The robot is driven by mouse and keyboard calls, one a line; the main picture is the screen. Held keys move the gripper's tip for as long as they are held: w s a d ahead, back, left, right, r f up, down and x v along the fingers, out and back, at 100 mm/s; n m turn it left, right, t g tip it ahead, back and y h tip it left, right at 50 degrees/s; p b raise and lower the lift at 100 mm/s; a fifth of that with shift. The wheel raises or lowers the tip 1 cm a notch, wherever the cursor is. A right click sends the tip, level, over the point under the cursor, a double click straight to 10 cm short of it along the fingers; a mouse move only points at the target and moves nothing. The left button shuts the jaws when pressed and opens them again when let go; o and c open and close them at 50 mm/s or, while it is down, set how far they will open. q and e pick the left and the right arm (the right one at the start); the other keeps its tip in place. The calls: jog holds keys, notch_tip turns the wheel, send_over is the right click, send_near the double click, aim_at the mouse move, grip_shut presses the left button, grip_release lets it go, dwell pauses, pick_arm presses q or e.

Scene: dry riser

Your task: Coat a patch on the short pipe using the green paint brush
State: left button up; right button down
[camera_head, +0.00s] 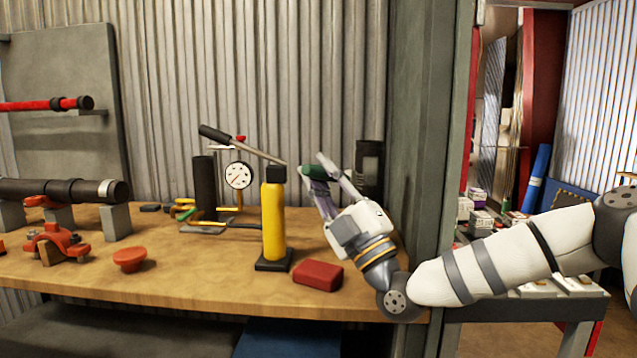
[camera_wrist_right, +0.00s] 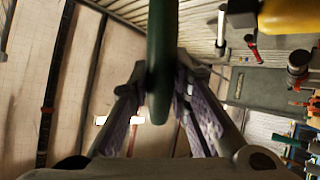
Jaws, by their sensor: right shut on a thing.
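My right gripper (camera_head: 317,167) is raised over the right part of the bench. It is shut on a green handle (camera_head: 312,171), likely the green paint brush. In the right wrist view the green handle (camera_wrist_right: 161,55) stands between the fingers (camera_wrist_right: 159,90). I cannot make out bristles. A dark pipe (camera_head: 70,190) with a lighter end lies across grey blocks at the left, well apart from the gripper. A red pipe (camera_head: 40,105) is on the grey wall panel. I cannot tell which of these is the short pipe. My left gripper is not in view.
A yellow pump cylinder (camera_head: 274,220) with a lever stands just left of the gripper, beside a dial gauge (camera_head: 238,176) and a black upright cylinder (camera_head: 205,188). A red block (camera_head: 318,275), a red knob (camera_head: 130,259) and a red clamp (camera_head: 55,243) lie on the wooden bench (camera_head: 200,285).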

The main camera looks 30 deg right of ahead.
jog(key=shift+r, duration=0.15)
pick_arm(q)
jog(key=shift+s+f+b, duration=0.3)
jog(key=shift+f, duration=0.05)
pick_arm(e)
jog(key=shift+w+d, duration=0.35)
jog(key=shift+w, duration=0.25)
jog(key=shift+w+d, duration=0.3)
jog(key=shift+w, duration=0.25)
jog(key=shift+s+d+p, duration=0.1)
jog(key=shift+d+p, duration=0.15)
jog(key=shift+p, duration=0.5)
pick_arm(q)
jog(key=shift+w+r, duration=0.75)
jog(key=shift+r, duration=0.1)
pick_arm(e)
jog(key=shift+a, duration=0.25)
